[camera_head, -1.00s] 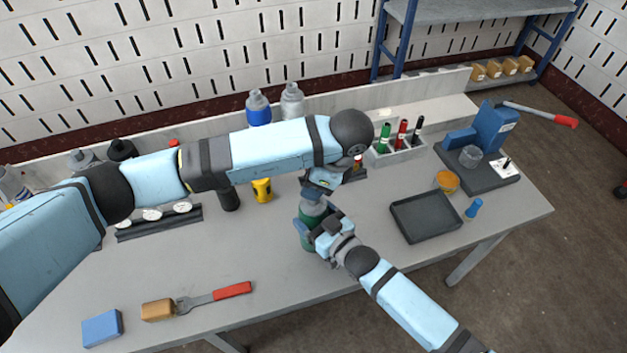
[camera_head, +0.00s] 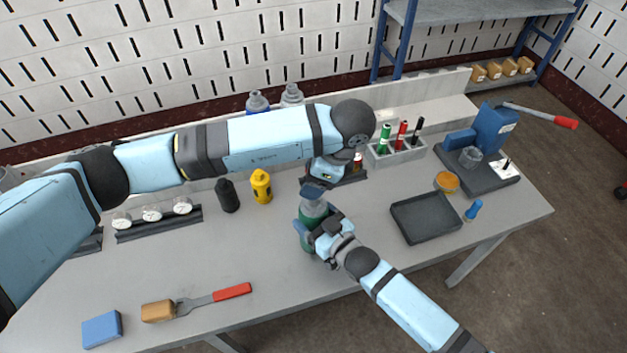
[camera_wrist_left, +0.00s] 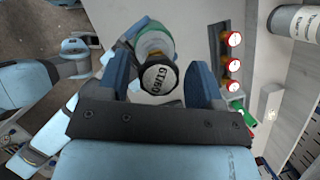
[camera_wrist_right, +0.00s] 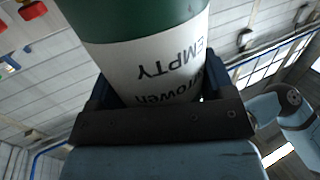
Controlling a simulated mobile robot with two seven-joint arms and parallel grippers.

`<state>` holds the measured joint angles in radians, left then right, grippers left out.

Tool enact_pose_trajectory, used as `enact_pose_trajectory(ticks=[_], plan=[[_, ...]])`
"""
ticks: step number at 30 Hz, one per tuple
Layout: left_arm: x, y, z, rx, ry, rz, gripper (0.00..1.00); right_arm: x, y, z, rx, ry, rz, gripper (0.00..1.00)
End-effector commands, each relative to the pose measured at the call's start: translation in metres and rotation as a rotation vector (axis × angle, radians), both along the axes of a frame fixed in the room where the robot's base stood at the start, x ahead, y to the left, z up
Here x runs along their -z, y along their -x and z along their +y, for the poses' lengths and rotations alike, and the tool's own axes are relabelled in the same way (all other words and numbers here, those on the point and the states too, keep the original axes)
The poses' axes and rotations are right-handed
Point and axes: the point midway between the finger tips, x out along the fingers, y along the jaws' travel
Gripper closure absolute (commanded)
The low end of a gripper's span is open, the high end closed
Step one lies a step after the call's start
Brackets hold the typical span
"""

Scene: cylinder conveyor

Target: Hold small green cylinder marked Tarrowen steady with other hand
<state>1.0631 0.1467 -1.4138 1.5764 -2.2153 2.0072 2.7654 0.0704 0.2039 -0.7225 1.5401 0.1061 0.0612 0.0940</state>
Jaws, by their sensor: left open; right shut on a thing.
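The green cylinder (camera_head: 304,240) stands near the middle of the bench, with a grey shoulder and a dark cap on top. My right gripper (camera_head: 324,232) is shut on its body from the front right. The right wrist view shows its white label (camera_wrist_right: 150,62) reading "EMPTY" and part of "Tarrowen", upside down. My left gripper (camera_head: 314,190) is open just above the cylinder's top. In the left wrist view, the dark lettered cap (camera_wrist_left: 159,78) shows between its blue fingers, with space on the right side. I cannot tell whether the left finger touches it.
A black bottle (camera_head: 228,196) and a yellow bottle (camera_head: 261,187) stand to the left behind. An empty dark tray (camera_head: 427,218) lies to the right. A red-handled tool (camera_head: 215,297) and blue block (camera_head: 102,329) lie in front. Bench space left of the cylinder is clear.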

Motion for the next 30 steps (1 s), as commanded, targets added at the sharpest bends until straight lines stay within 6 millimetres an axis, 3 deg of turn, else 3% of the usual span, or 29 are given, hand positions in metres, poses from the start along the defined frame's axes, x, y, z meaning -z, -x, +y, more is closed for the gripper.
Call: enact_pose_trajectory(ticks=[5, 13, 25, 30], plan=[[-0.0053, 0.0004, 0.0008, 0.056, -0.003, -0.001, 0.4, -0.0002, 0.0, 0.0004, 0.0, -0.001, 0.0, 0.53], [-0.0052, 0.0, 0.0012, 0.462, -0.002, -0.001, 0.4, -0.0002, 0.0, 0.0004, 0.0, -0.001, 0.0, 0.53], [-0.005, 0.0004, 0.0004, 0.545, 0.0, 0.0, 0.4, -0.0003, 0.0, 0.0004, 0.0, -0.001, 0.0, 0.53], [-0.0055, -0.0001, 0.0017, 0.784, -0.003, -0.002, 0.4, -0.0002, 0.0, 0.0004, 0.0, -0.001, 0.001, 0.53]])
